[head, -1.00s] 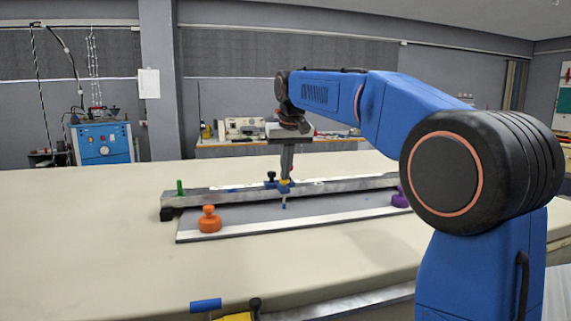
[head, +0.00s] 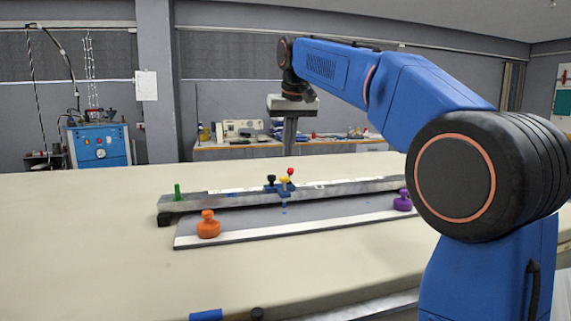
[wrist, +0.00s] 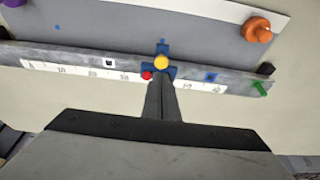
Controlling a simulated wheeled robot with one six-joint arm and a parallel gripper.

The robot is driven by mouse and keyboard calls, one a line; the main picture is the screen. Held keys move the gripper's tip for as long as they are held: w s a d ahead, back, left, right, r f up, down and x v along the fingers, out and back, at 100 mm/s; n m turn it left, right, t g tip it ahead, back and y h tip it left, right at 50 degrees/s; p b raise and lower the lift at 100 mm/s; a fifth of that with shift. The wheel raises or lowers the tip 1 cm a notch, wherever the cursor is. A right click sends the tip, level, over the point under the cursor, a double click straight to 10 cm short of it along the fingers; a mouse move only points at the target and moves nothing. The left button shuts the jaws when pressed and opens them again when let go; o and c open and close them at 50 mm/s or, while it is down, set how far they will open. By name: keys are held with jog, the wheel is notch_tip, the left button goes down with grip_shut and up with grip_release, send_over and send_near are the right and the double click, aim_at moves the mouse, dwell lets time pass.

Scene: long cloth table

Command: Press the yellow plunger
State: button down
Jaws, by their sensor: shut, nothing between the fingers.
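The yellow plunger (head: 284,180) is a small knob on the blue carriage (head: 270,189) that sits on the long grey rail (head: 226,200). A red-topped knob (head: 291,171) and a black knob (head: 271,178) stand close beside it. My gripper (head: 290,145) is shut and empty, pointing down, with a clear gap above the plunger. In the wrist view the yellow plunger (wrist: 162,62) shows just beyond the tips of my gripper (wrist: 160,80), with the red knob (wrist: 147,75) beside them. I cannot tell how far down the plunger sits.
An orange knob (head: 208,226) and a purple knob (head: 402,201) stand on the grey plate in front of the rail. A green peg (head: 177,191) stands at the rail's left end. The cream table (head: 90,235) is clear to the left.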

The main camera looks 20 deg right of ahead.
jog(key=shift+v, duration=2.7)
